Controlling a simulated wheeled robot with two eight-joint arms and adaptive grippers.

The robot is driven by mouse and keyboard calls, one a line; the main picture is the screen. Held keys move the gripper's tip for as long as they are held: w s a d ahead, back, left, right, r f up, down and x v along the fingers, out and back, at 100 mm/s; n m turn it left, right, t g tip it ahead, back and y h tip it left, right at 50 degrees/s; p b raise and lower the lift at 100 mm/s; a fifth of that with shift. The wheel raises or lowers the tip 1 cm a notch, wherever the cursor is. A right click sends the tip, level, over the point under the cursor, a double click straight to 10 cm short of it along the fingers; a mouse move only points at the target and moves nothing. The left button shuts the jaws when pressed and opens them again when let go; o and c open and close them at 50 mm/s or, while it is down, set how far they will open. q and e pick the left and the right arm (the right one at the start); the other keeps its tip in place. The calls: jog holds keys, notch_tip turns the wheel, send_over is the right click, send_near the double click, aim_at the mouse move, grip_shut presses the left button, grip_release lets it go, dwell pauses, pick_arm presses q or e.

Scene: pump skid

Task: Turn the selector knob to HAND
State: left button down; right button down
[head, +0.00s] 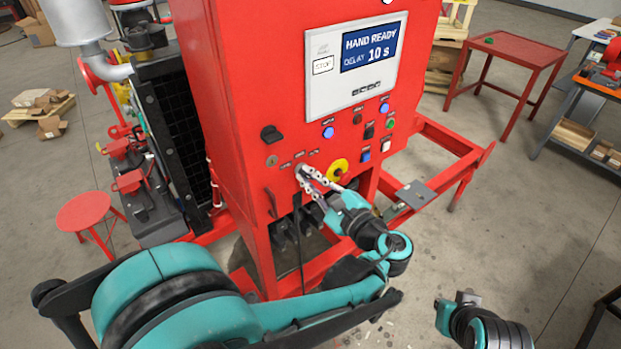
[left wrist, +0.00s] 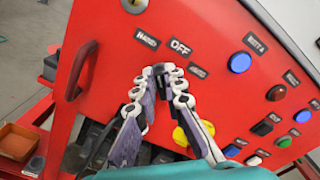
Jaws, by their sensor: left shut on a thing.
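The selector knob is hidden between the fingertips of my left gripper (head: 304,176), so I cannot read which way it points. In the left wrist view the fingertips of the left gripper (left wrist: 163,72) are close together against the red panel, just below the OFF label (left wrist: 180,47). Another label (left wrist: 147,39) is to its left and one (left wrist: 198,71) to its right; their small text is hard to read. The display (head: 370,49) reads HAND READY, DELAY 10 s. Part of my right arm shows at the lower right, its gripper (head: 456,300) small and unclear.
A yellow-ringed button (head: 338,169) sits just right of the left gripper. Blue button (left wrist: 240,62), red lamp (left wrist: 276,93) and several other buttons lie further right. A dark handle (left wrist: 81,72) stands out on the left. A red stool (head: 88,213) is at the left.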

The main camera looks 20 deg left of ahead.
pick_arm(q)
jog(key=shift+f+n, duration=0.1)
jog(key=shift+n, duration=0.5)
jog(key=c, duration=1.6)
grip_release()
jog(key=v, duration=0.7)
jog(key=shift+s+d, duration=0.15)
jog(key=shift+d, duration=0.05)
